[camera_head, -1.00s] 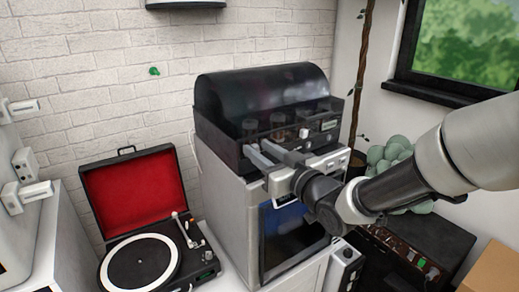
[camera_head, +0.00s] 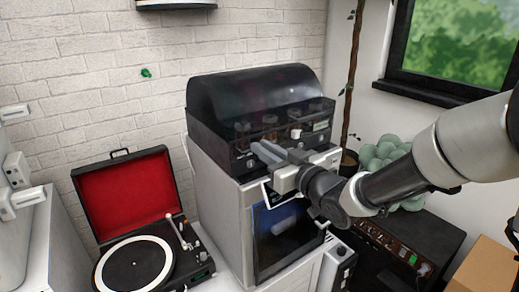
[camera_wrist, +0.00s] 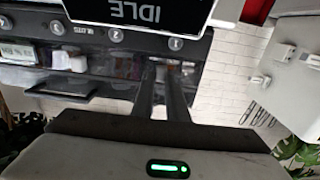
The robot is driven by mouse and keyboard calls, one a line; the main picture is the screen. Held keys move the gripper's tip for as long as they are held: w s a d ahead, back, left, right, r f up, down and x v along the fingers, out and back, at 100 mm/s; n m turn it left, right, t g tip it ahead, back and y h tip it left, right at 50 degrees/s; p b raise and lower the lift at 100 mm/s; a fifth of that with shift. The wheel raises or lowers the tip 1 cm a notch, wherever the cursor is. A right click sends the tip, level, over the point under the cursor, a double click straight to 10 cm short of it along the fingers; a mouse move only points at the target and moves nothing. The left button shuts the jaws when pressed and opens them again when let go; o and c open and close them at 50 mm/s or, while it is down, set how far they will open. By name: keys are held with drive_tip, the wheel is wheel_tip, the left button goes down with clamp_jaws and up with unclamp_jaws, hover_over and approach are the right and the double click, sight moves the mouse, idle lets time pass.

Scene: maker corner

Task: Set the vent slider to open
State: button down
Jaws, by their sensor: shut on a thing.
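The machine (camera_head: 222,215) is a grey box with a dark glossy hood (camera_head: 250,92). The hood's lower front carries small round knobs, a white knob (camera_head: 295,133) and a label; these also show in the wrist view, with the white knob (camera_wrist: 70,60) left of my fingers. My gripper (camera_head: 258,147) reaches in from the right to the left part of this front. In the wrist view its two dark fingers (camera_wrist: 164,68) are close together against the dark front. It is shut on a small part, apparently the vent slider, mostly hidden by the fingers. Its position marking is unreadable.
A screen reading IDLE (camera_wrist: 130,10) is close to my fingers. An open record player with a red-lined lid (camera_head: 125,190) stands left. A black amplifier (camera_head: 415,245), a plant and a cardboard box (camera_head: 487,268) are at the right, beneath my arm.

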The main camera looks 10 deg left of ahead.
drive_tip(key=shift+w+d, duration=0.15)
drive_tip(key=c, duration=1.7)
unclamp_jaws()
drive_tip(key=b+v, duration=0.3)
drive_tip(key=v, duration=1.4)
drive_tip(key=shift+d+b, duration=0.1)
drive_tip(key=shift+b, duration=0.3)
